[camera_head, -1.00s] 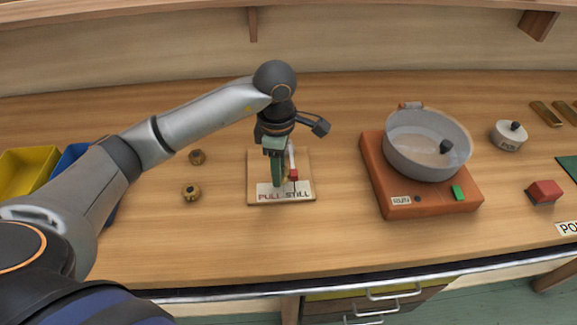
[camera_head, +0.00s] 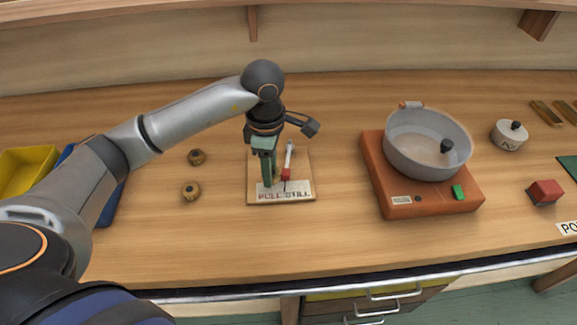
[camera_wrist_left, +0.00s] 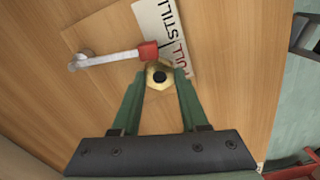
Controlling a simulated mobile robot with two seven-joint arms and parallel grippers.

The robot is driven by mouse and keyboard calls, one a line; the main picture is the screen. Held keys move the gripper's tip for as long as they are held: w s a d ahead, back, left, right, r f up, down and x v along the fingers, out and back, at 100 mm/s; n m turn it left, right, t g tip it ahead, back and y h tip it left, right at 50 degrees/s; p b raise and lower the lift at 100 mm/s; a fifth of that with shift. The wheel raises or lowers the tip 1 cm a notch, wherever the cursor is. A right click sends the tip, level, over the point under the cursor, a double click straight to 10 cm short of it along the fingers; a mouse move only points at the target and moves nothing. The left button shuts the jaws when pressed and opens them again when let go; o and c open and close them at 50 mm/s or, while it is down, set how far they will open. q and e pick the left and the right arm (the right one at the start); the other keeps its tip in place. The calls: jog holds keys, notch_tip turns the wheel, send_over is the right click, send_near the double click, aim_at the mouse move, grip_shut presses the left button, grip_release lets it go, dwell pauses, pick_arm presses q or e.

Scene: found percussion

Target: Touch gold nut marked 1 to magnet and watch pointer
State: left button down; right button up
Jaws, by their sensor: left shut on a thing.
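My left gripper (camera_head: 268,184) points down over the wooden board (camera_head: 308,163), left of the magnet. It is shut on a gold nut (camera_wrist_left: 158,77) with a dark centre, seen between the fingertips in the left wrist view. No number on it is readable. The red magnet (camera_head: 286,174) is on the end of the white pointer arm (camera_head: 290,156); it also shows in the left wrist view (camera_wrist_left: 148,51). The nut is right beside the magnet; I cannot tell whether they touch. The card (camera_head: 300,191) reads PULL STILL, partly covered by the finger. My right gripper is out of view.
Two small brownish-gold nuts, a far one (camera_head: 196,157) and a near one (camera_head: 191,192), lie left of the board. An orange base (camera_head: 436,207) with a grey pan (camera_head: 420,165) stands to the right. Yellow (camera_head: 22,172) and blue trays are at left. The front counter is clear.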

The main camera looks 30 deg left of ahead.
pick_arm(q)
jog(key=shift+s+a, duration=0.4)
jog(key=shift+a, duration=0.3)
dwell(1.2)
jog(key=shift+s+a+b, duration=0.25)
jog(key=shift+s+a, duration=0.2)
jog(key=shift+a, duration=0.25)
jog(key=shift+s+a+b, duration=0.3)
jog(key=shift+s+a, duration=0.15)
jog(key=shift+a, duration=0.3)
jog(key=shift+s+a+b, duration=0.25)
jog(key=shift+s+a, duration=0.2)
jog(key=shift+a, duration=0.25)
notch_tip(320, 180, up, 8)
jog(key=p, duration=0.5)
